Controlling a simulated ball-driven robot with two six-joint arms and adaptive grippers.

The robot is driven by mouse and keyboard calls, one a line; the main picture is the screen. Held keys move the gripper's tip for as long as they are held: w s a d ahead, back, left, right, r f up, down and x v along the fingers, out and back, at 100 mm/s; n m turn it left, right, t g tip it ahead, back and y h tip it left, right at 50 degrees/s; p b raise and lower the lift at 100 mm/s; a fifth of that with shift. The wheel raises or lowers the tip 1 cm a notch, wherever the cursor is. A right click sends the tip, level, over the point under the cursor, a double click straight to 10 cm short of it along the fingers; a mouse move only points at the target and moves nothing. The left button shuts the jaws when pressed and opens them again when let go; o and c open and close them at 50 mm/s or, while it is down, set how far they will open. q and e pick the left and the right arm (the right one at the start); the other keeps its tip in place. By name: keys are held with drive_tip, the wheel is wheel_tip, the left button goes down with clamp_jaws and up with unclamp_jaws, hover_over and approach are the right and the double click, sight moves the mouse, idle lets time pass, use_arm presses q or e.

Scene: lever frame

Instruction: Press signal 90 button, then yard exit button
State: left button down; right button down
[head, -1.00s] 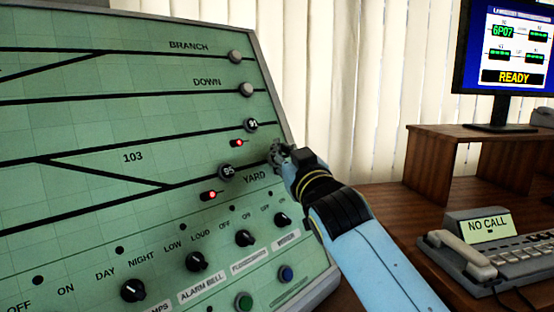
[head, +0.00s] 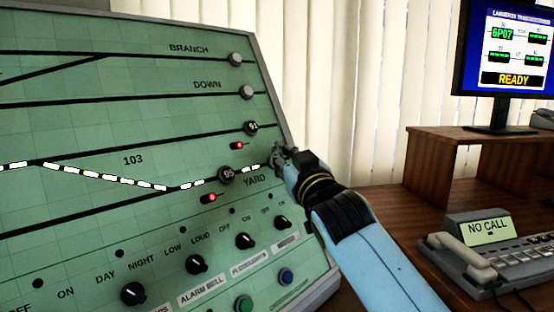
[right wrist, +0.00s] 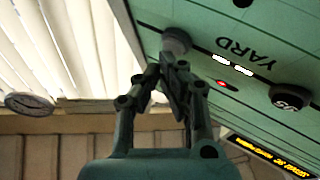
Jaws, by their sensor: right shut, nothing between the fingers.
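The green signal panel (head: 60,130) fills the left of the head view. The yard exit button (right wrist: 176,40) is a grey round knob beside the word YARD in the right wrist view. My right gripper (head: 281,154) is shut and empty, with its fingertips at this button at the panel's right edge; they largely hide it in the head view. In the right wrist view the gripper (right wrist: 166,68) tips overlap the button's lower edge; I cannot tell whether it is pushed in. No button marked 90 shows. A white dashed route is lit to YARD. My left gripper is not in view.
Numbered knobs 91 (head: 251,127) and 95 (head: 226,175) sit near red lamps. Grey buttons for DOWN (head: 246,91) and BRANCH (head: 235,59) are above. Rotary switches line the lower panel. A telephone (head: 470,262) and monitor (head: 505,50) stand right.

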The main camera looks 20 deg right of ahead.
drive_tip(key=shift+s+d+r, duration=0.15)
drive_tip(key=shift+s+r, duration=0.05)
drive_tip(key=shift+s, duration=0.2)
drive_tip(key=shift+r, duration=0.1)
drive_tip(key=s, duration=0.1)
drive_tip(key=s+d+r+p, duration=0.1)
drive_tip(key=s+r+p, duration=0.1)
drive_tip(key=s, duration=0.1)
drive_tip(key=shift+d+r, duration=0.1)
drive_tip(key=shift+d, duration=0.15)
idle(0.5)
